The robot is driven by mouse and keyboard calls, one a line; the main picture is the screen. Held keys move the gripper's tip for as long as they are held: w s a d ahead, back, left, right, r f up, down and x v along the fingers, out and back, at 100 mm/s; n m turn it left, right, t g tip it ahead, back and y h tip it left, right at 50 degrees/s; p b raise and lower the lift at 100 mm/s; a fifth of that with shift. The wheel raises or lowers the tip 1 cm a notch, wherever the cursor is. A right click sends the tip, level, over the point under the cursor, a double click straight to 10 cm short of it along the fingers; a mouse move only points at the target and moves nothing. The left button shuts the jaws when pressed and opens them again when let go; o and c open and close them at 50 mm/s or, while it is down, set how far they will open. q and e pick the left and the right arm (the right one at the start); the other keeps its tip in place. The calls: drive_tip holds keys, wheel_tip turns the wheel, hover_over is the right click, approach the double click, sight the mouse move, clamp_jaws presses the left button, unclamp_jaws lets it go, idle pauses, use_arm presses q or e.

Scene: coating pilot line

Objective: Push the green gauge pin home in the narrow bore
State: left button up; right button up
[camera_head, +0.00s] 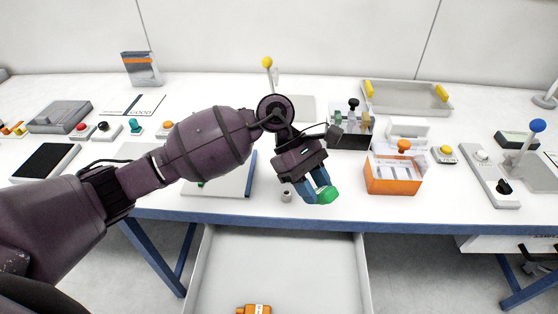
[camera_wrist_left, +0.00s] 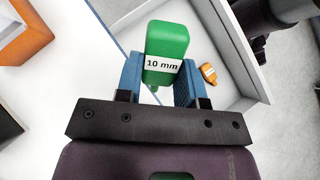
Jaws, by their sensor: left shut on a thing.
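My left gripper (camera_head: 318,190) is shut on the green gauge pin (camera_head: 328,196). The gripper is over the front edge of the table, tilted down and to the right. In the left wrist view the pin's green block (camera_wrist_left: 168,45), labelled "10 mm", sits between the two blue fingers of the gripper (camera_wrist_left: 157,82). Only its green block shows; I cannot see its pin end. A small grey ring-like piece (camera_head: 286,196) sits on the table just left of the fingers, apart from the pin. I cannot tell whether it holds the narrow bore. My right gripper is not in view.
An open drawer (camera_head: 212,270) below the table edge holds an orange object (camera_head: 255,309). An orange box (camera_head: 392,187) stands right of the gripper, with a black block of upright parts (camera_head: 348,139) behind it. A flat panel (camera_head: 230,182) lies under my left arm.

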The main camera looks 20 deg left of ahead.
use_arm(q)
drive_tip(key=n+h, duration=0.1)
drive_tip(key=n+t+h, duration=0.1)
drive_tip(key=r+n+t+h, duration=0.1)
drive_tip(key=n, duration=0.1)
drive_tip(key=shift+w+d+h, duration=0.25)
drive_tip(key=shift+w+h, duration=0.05)
drive_tip(key=shift+w, duration=0.05)
drive_tip(key=w+a+f+n+t+h, duration=0.1)
drive_tip(key=w+a+n+t, duration=0.3)
drive_tip(key=a+n+t, duration=0.5)
drive_tip(key=n+t+h, duration=0.1)
drive_tip(key=t, duration=0.4)
drive_tip(key=shift+n+t, duration=0.3)
drive_tip(key=shift+t, duration=0.1)
drive_tip(key=shift+w+f, duration=0.1)
drive_tip(key=shift+a, duration=0.1)
drive_tip(key=shift+f+b, duration=1.4)
drive_tip(key=shift+f, duration=0.75)
drive_tip(key=shift+f+b, duration=0.4)
drive_tip(key=shift+f, duration=0.35)
